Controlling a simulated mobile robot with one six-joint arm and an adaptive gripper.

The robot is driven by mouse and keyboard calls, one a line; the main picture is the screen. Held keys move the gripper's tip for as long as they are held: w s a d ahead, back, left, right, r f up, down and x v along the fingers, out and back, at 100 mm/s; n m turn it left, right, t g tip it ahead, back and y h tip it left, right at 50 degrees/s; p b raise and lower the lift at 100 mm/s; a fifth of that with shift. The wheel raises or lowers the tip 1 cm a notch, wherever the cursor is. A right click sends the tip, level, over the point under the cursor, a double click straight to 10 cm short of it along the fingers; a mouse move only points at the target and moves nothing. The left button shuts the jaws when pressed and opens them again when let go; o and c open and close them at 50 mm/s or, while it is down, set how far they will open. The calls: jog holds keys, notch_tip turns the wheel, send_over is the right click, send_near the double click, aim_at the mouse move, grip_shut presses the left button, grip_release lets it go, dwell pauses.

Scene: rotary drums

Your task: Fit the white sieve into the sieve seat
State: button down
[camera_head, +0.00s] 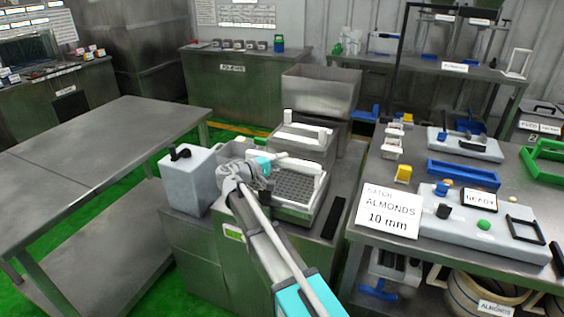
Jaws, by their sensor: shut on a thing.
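The white sieve (320,185), a pale frame with a dark perforated mesh, sits level at the top of the machine in the middle of the picture. My gripper (264,165) is at its left, far side, shut on what looks like the sieve's edge or handle. The fingertips are small and partly hidden by my wrist. The sieve seat cannot be made out; it may be covered by the sieve and my arm. I cannot tell whether the sieve rests in it or hangs just above.
A pale box with a black knob (187,182) stands left of my wrist. Another white-framed unit (300,145) is right behind the sieve. A sign reading almonds 10 mm (388,211) stands at right, by a crowded bench (470,262). The left table (95,140) is bare.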

jog(key=shift+f, duration=0.1)
jog(key=shift+c, duration=1.6)
grip_release()
jog(key=shift+a, duration=0.1)
jog(key=v, duration=1.2)
jog(key=shift+s, duration=0.15)
